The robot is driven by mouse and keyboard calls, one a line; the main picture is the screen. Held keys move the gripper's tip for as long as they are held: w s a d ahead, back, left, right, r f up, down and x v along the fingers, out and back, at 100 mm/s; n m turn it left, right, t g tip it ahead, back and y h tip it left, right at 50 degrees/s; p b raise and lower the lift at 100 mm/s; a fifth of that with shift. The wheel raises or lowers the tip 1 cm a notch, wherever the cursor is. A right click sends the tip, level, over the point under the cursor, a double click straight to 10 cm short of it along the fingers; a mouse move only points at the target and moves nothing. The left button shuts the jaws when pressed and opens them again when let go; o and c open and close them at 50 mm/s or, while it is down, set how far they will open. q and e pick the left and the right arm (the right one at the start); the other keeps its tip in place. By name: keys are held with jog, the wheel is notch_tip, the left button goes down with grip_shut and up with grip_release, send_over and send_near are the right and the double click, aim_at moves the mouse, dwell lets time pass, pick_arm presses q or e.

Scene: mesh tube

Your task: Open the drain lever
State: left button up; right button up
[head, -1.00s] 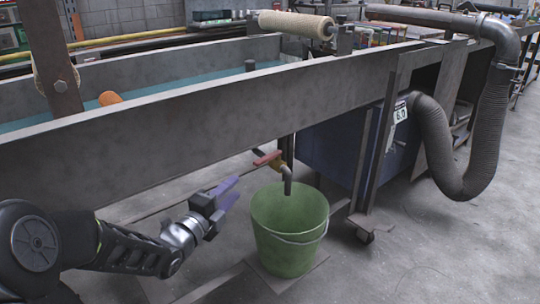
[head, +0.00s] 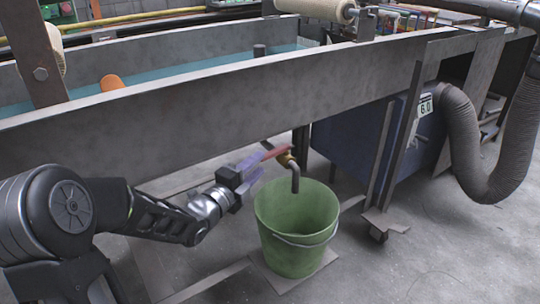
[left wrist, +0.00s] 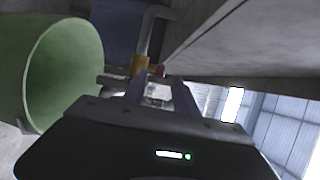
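The red drain lever (head: 276,151) sits on a brass valve (head: 287,160) below the long metal trough. A bent grey spout (head: 295,178) points down from the valve over a green bucket (head: 296,225). My left gripper (head: 255,164) has its purple fingers apart, just left of the lever's free end. In the left wrist view the red lever (left wrist: 161,71) and the brass valve (left wrist: 140,64) appear just beyond the fingertips (left wrist: 155,80). Whether the fingers touch the lever cannot be told. My right gripper is not in view.
The trough's metal side (head: 180,125) runs just above my left gripper. The green bucket stands close on the right, and also shows in the left wrist view (left wrist: 60,70). A blue box (head: 350,145) and a grey hose (head: 470,150) are further right.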

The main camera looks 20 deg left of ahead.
aim_at(270, 153)
pick_arm(q)
jog(key=w, duration=0.4)
jog(key=w+d+b, duration=0.1)
jog(key=w, duration=0.1)
jog(key=shift+w, duration=0.25)
grip_shut()
jog(key=shift+f, duration=0.1)
dwell(1.1)
